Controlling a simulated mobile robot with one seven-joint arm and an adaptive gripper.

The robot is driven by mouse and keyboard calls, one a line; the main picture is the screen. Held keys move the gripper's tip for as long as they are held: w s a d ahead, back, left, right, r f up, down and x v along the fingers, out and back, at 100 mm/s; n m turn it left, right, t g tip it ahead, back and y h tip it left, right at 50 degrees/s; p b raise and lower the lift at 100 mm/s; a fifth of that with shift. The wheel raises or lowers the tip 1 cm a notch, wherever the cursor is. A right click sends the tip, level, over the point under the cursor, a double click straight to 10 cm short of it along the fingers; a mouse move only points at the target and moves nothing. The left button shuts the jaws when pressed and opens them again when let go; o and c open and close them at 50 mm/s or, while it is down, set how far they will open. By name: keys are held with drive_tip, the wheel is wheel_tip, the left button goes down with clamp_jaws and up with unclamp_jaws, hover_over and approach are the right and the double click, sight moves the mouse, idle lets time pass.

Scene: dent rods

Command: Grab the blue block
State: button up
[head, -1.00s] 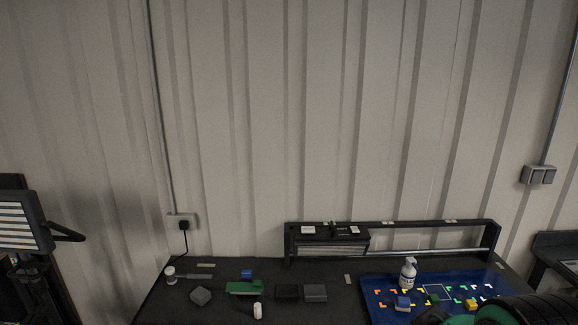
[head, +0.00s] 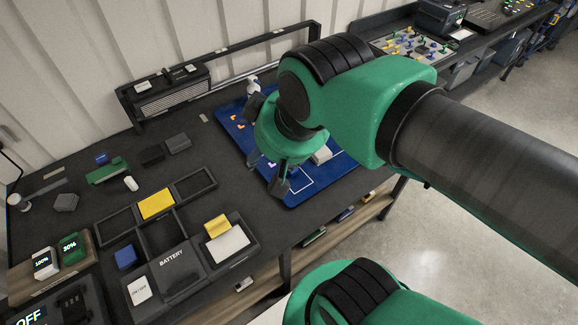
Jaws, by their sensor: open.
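A blue block (head: 126,257) sits in the lower left compartment of the black tray (head: 178,232). A smaller blue piece (head: 102,158) lies at the back left of the bench, by a green part (head: 106,171). I cannot tell which of these the task names. My gripper (head: 268,173) is open over the blue board (head: 306,193), at its near left side, pointing down, well to the right of both blue pieces. My green arm hides much of the board, including whatever lies under the gripper.
A yellow block (head: 156,204) is in the tray, and another yellow block (head: 217,226) stands at its right. A black rack (head: 172,92) stands against the wall. A white bottle (head: 253,84) is behind the gripper. Dark bench surface (head: 80,215) is free at left.

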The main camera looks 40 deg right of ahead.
drive_tip(key=w+d+f+g, duration=0.2)
drive_tip(key=w+d+f, duration=0.15)
drive_tip(key=w, duration=0.35)
drive_tip(key=g+p, duration=0.1)
drive_tip(key=g, duration=0.3)
hover_over(293, 171)
drive_tip(key=w, duration=0.2)
wheel_tip(293, 171, down, 23)
drive_tip(key=shift+s+d, duration=0.25)
drive_tip(key=shift+d, duration=0.1)
drive_tip(key=shift+f+b, duration=0.45)
drive_tip(key=shift+f, duration=3.8)
drive_tip(key=shift+s+a+f+b, duration=0.1)
drive_tip(key=shift+f+b, duration=0.2)
drive_tip(key=shift+f, duration=1)
drive_tip(key=shift+a+f+b, duration=0.1)
drive_tip(key=shift+f+b, duration=0.2)
drive_tip(key=shift+f, duration=1)
